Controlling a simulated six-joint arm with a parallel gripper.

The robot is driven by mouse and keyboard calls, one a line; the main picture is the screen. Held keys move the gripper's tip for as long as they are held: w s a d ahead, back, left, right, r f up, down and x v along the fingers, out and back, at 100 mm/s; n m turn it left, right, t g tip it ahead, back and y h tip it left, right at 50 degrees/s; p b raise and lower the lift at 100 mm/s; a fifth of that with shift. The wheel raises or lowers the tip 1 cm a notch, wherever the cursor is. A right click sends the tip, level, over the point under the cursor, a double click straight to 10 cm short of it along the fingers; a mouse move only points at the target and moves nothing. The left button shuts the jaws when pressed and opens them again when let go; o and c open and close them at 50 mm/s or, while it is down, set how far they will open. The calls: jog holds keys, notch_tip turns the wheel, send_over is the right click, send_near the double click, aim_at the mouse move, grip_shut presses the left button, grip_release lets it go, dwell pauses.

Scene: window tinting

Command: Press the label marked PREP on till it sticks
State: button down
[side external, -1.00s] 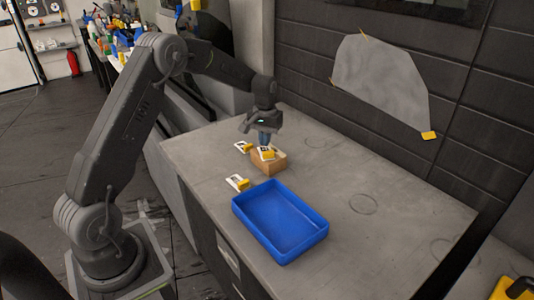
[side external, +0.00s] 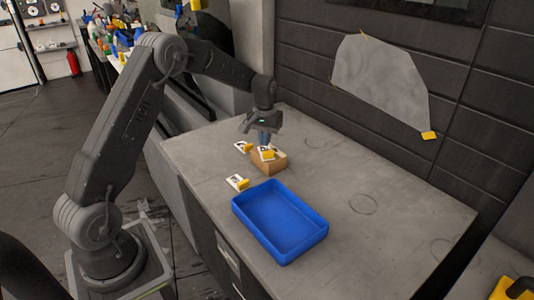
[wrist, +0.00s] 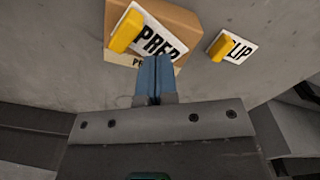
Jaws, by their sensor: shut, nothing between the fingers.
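The white PREP label (wrist: 160,38) with a yellow tab lies on the brown box (wrist: 185,17). In the side view the label (side external: 265,152) is on top of the box (side external: 272,163). My gripper (wrist: 155,58) is shut and empty, its blue fingertips at the label's edge by the lettering. In the side view my gripper (side external: 264,143) points down onto the label. Whether the tips touch it, I cannot tell for certain.
A second label (wrist: 237,48), partly readable as "UP", lies on the bench beside the box. Another yellow-tabbed label (side external: 237,182) lies nearer the blue tray (side external: 241,212). The bench (side external: 400,210) right of the tray is clear. A grey sheet (side external: 380,80) hangs on the wall.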

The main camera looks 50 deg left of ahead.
jog(key=shift+f, duration=1.35)
dwell(0.6)
jog(key=shift+r, duration=0.15)
jog(key=shift+r, duration=3.45)
jog(key=s+d+r+m+t, duration=0.3)
jog(key=s+d+r, duration=0.9)
jog(key=r, duration=0.1)
jog(key=s+d+m+t, duration=0.1)
jog(key=s+d, duration=0.3)
jog(key=s, duration=0.4)
jog(key=s+d+m+t, duration=0.1)
jog(key=s+d, duration=0.3)
jog(key=s, duration=0.5)
jog(key=shift+f+m+t, duration=0.15)
jog(key=shift+m+t, duration=0.15)
jog(key=shift+m, duration=0.2)
